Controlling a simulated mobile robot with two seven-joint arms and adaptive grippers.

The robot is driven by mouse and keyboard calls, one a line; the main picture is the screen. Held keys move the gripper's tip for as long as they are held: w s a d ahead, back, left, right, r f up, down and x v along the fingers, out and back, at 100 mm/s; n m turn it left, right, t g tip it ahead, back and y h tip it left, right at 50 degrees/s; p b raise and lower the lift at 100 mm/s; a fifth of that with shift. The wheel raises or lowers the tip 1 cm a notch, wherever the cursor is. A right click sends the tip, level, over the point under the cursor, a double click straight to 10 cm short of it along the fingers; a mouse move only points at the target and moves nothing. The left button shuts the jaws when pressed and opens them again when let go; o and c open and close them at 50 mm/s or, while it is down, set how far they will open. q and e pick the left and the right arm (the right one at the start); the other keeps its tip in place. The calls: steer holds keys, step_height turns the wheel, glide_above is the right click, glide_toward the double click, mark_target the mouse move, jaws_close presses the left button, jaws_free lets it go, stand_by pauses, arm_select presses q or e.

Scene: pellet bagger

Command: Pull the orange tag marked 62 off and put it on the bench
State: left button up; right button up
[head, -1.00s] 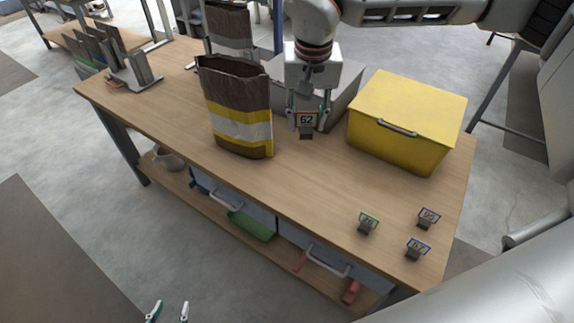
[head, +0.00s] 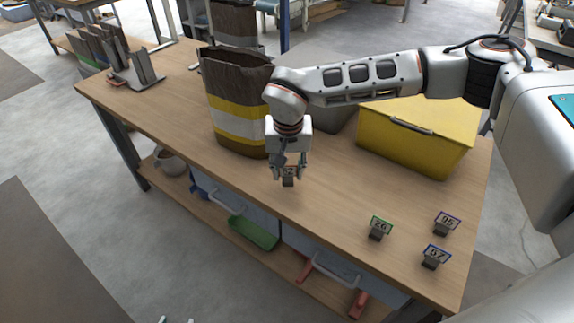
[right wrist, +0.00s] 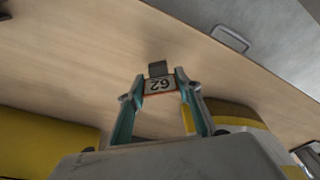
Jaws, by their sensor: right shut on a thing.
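The orange-edged tag marked 62 (head: 289,172) is between the fingertips of my right gripper (head: 288,169), with its dark clip foot hanging below. The right wrist view also shows the tag (right wrist: 160,85), gripped between the two teal fingers (right wrist: 158,90). It is over the bench (head: 330,205), near the front edge; I cannot tell whether the foot touches the wood. The tag is apart from the brown bag with yellow and white bands (head: 226,105). My left gripper (head: 176,320) shows only as two separated fingertips at the bottom edge.
Tags marked 26 (head: 380,227), 95 (head: 446,222) and 67 (head: 435,256) stand at the bench's right end. A yellow lidded box (head: 420,130) is behind them, with a grey bin (head: 338,118) beside it. Bench room between the bag and tag 26 is clear.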

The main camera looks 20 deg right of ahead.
steer(key=shift+f, duration=0.55)
steer(key=shift+f, duration=0.15)
steer(key=shift+f, duration=0.25)
steer(key=o, duration=1.1)
steer(key=r, duration=0.4)
steer(key=s+r, duration=0.1)
steer(key=r, duration=0.3)
steer(key=s+r, duration=0.1)
steer(key=r, duration=0.2)
steer(key=shift+a+r, duration=0.3)
steer(key=shift+r, duration=0.1)
